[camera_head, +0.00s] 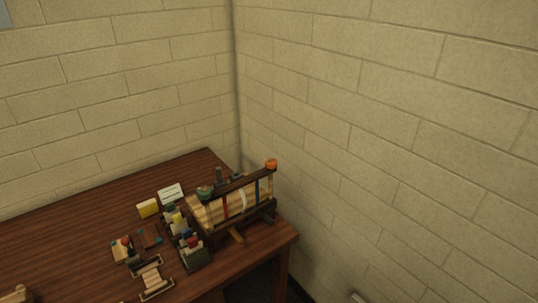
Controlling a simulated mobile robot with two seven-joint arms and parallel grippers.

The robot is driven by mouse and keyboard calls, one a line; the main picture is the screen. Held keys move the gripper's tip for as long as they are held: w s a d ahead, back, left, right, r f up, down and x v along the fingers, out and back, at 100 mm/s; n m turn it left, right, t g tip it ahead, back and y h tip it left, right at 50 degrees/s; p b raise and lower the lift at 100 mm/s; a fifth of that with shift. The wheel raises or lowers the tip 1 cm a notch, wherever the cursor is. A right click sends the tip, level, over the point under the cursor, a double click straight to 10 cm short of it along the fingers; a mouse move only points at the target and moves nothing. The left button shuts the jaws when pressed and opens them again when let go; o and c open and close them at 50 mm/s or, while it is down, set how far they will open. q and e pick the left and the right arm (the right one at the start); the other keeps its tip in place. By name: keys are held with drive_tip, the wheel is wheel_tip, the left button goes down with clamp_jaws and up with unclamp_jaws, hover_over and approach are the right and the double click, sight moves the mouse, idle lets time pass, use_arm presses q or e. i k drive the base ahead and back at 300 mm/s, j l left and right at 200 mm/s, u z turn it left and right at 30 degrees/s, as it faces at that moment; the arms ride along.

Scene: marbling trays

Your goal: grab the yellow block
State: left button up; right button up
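A small yellow block (148,208) rests on the dark brown wooden table (75,232), left of the crowded group of items. Its front face is plain yellow and nothing covers it. A smaller yellowish item also shows among the things in the dark holder. I make out neither my left nor my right gripper in this view.
A white card (171,193) stands just right of the block. A wooden rack (238,200) with coloured bands stands near the table's right edge. A dark holder (193,257) and small wooden frames (153,279) lie in front. The table's left side is mostly clear; block walls close the corner.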

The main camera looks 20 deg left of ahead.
sight(150, 207)
drive_tip(key=u, duration=1.4)
